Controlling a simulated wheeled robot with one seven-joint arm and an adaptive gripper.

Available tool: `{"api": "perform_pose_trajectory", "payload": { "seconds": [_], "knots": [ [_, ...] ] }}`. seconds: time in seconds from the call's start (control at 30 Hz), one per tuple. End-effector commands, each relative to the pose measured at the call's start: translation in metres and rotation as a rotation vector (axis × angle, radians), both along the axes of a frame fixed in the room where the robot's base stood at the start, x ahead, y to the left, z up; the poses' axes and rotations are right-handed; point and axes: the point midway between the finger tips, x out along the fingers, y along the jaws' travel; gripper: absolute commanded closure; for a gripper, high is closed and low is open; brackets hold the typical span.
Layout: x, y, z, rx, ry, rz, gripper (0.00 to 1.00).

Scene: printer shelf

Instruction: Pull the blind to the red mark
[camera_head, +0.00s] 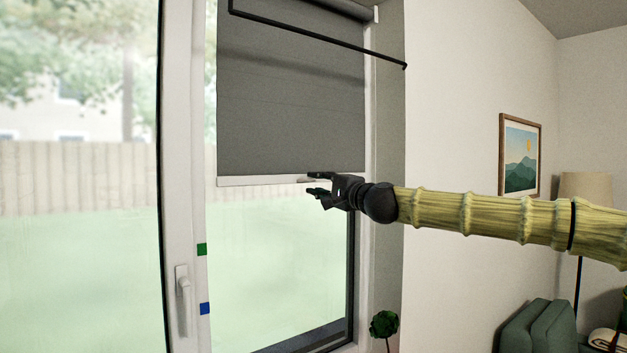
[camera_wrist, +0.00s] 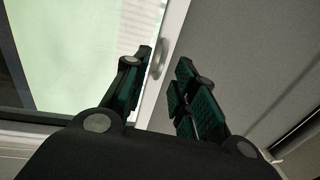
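The grey roller blind (camera_head: 290,100) hangs over the upper part of the right window pane. Its pale bottom bar (camera_head: 245,181) is level with my gripper. My gripper (camera_head: 311,184) is open, its fingers pointing left at the bar. In the wrist view, a small curved pull handle (camera_wrist: 158,60) on the bar shows between my open fingertips (camera_wrist: 165,60); I cannot tell whether they touch it. On the window frame are a green mark (camera_head: 202,249) and, lower, a blue mark (camera_head: 205,308). I see no red mark.
A black rod (camera_head: 320,39) crosses in front of the blind's upper part. A window handle (camera_head: 183,300) is on the frame at left. A small plant (camera_head: 383,324) stands below right. A picture (camera_head: 519,155) hangs on the wall, with a green sofa (camera_head: 540,328) below.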

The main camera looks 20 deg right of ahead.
Motion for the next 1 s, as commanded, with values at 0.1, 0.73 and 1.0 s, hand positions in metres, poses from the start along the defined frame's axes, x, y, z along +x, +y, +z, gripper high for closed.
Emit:
{"api": "perform_pose_trajectory", "payload": {
  "seconds": [0.1, 0.73, 1.0],
  "knots": [
    [0.012, 0.004, 0.002, -0.001, 0.001, -0.001, 0.73],
    [0.028, 0.009, 0.004, -0.001, 0.0, -0.002, 0.75],
    [0.028, 0.009, 0.004, 0.0, 0.0, -0.002, 1.0]
  ]
}}
